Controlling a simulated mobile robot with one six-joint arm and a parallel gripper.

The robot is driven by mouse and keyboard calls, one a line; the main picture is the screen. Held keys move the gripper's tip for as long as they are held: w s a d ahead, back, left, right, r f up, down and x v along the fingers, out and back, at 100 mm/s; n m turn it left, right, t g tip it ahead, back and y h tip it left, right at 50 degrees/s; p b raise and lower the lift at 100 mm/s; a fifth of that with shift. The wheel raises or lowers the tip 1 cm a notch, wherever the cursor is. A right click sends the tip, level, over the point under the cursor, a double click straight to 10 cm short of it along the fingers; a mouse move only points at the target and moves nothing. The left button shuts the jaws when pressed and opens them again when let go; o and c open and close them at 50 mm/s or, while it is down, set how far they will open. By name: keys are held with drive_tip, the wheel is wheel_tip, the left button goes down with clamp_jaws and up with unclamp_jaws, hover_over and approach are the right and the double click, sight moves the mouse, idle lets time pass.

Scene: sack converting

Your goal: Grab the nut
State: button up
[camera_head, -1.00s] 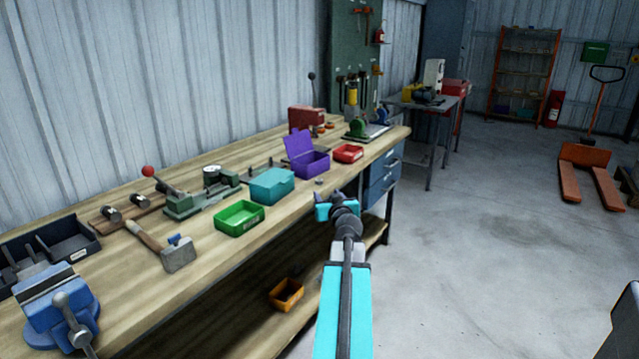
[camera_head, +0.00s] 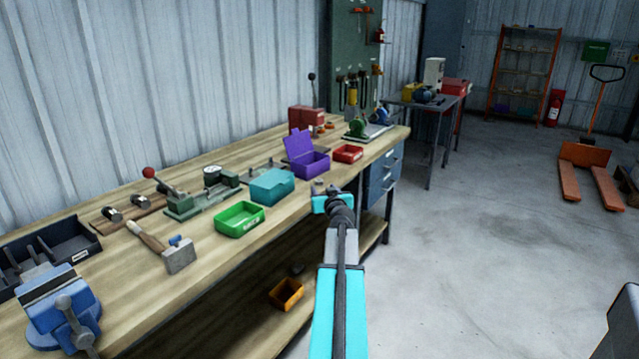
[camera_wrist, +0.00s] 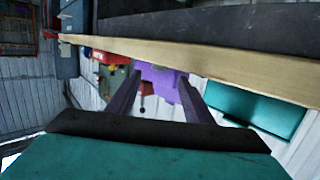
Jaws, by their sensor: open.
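A small grey piece, which looks like the nut (camera_head: 318,181), is on the workbench near its front edge, to the right of the teal box. It is too small to make out its shape, and my gripper partly overlaps it in the head view. My gripper (camera_head: 326,189) is at the bench's front edge, right by this piece; I cannot tell whether they touch. In the wrist view my gripper (camera_wrist: 157,95) has its two dark fingers spread apart with nothing seen between them but the background. The nut cannot be made out in the wrist view.
The teal box (camera_head: 272,187), the open purple box (camera_head: 308,163), the green bin (camera_head: 240,218) and the red bin (camera_head: 347,153) stand close by on the workbench (camera_head: 215,262). An orange bin (camera_head: 286,293) is on the lower shelf.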

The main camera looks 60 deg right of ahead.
sight(320, 182)
drive_tip(key=shift+x, duration=0.85)
drive_tip(key=shift+w+d, duration=0.1)
drive_tip(key=shift+r+p+x, duration=0.15)
drive_tip(key=shift+p+x, duration=0.25)
drive_tip(key=shift+x, duration=0.35)
drive_tip(key=shift+r+p+x, duration=0.2)
drive_tip(key=shift+p+x, duration=0.15)
drive_tip(key=shift+x, duration=1.45)
drive_tip(key=shift+d+f, duration=0.1)
drive_tip(key=c, duration=1.2)
